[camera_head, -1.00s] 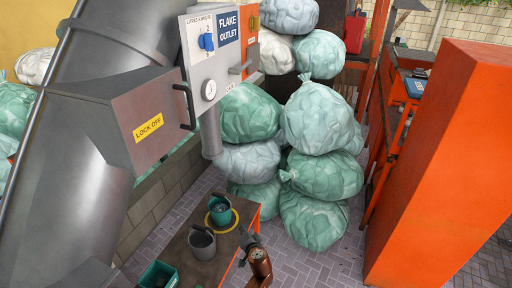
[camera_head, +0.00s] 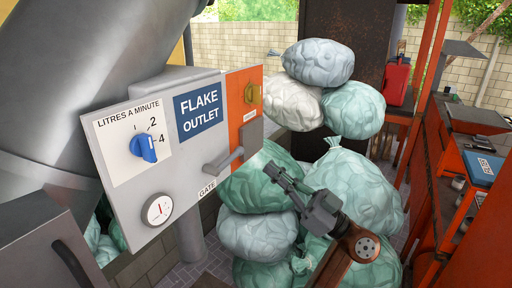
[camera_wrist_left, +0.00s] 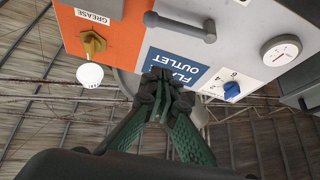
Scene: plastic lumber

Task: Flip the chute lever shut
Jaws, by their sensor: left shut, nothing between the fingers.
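The grey lever (camera_head: 224,160) sits on the flake outlet panel (camera_head: 185,185), above the word GATE. It slants up to the right. My left gripper (camera_head: 270,167) is to the right of the lever, in front of the bags, with its fingers together and nothing held. It looks apart from the lever. In the left wrist view the panel is upside down, and the lever (camera_wrist_left: 181,27) is a grey bar near the top edge. The gripper's fingertips (camera_wrist_left: 163,74) show below it, over the blue sign's edge. My right gripper is not in view.
The panel also carries a blue knob (camera_head: 146,147), a round gauge (camera_head: 158,210) and a yellow knob (camera_head: 252,92) on an orange strip. Stuffed bags (camera_head: 355,185) are piled behind my arm. An orange structure (camera_head: 485,235) stands at right.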

